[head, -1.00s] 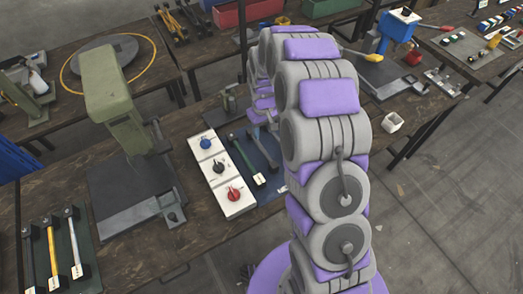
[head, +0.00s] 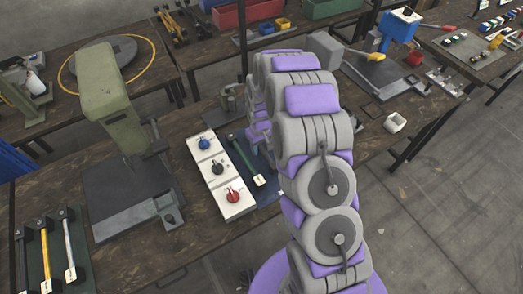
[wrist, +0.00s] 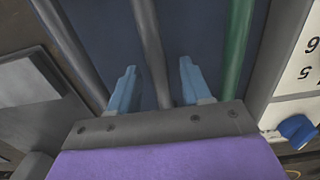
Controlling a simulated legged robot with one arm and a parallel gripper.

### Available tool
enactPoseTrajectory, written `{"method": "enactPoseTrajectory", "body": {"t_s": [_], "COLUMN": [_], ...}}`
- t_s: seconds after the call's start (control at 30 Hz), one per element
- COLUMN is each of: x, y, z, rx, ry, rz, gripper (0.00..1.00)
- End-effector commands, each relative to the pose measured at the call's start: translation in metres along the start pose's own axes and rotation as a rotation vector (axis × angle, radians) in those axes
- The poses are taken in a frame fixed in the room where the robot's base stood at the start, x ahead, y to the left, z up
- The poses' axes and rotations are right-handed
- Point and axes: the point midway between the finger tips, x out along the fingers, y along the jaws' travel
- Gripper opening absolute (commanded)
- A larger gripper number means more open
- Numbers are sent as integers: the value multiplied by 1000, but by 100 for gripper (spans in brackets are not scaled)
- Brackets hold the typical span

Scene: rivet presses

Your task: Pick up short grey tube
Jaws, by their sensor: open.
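My gripper (wrist: 157,72) shows in the wrist view with its two pale blue fingers apart and nothing held. A grey tube (wrist: 149,45) runs lengthwise on a dark blue mat (wrist: 190,25) and passes between the fingers in the picture; I cannot tell how far below them it lies. A second, darker grey tube (wrist: 68,45) lies left of the fingers, and a green tube (wrist: 235,50) lies to the right. The ends of the tubes are out of frame, so their lengths cannot be compared. In the head view my arm hides the grey tubes; the green tube (head: 245,160) shows.
A white panel (head: 219,176) with blue, black and red knobs stands beside the mat; its blue knob (wrist: 297,130) is close on the right in the wrist view. A green press (head: 120,120) stands to the left. A small white box (head: 395,123) is at right.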

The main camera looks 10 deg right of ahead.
Motion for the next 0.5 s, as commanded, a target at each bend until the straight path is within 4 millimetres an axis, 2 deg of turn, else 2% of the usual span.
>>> {"method": "enactPoseTrajectory", "body": {"t_s": [0.07,0.5], "x": [0,0], "y": [0,0], "z": [0,0], "rx": [0,0], "ry": [0,-1], "rz": [0,0], "gripper": [45,3]}}
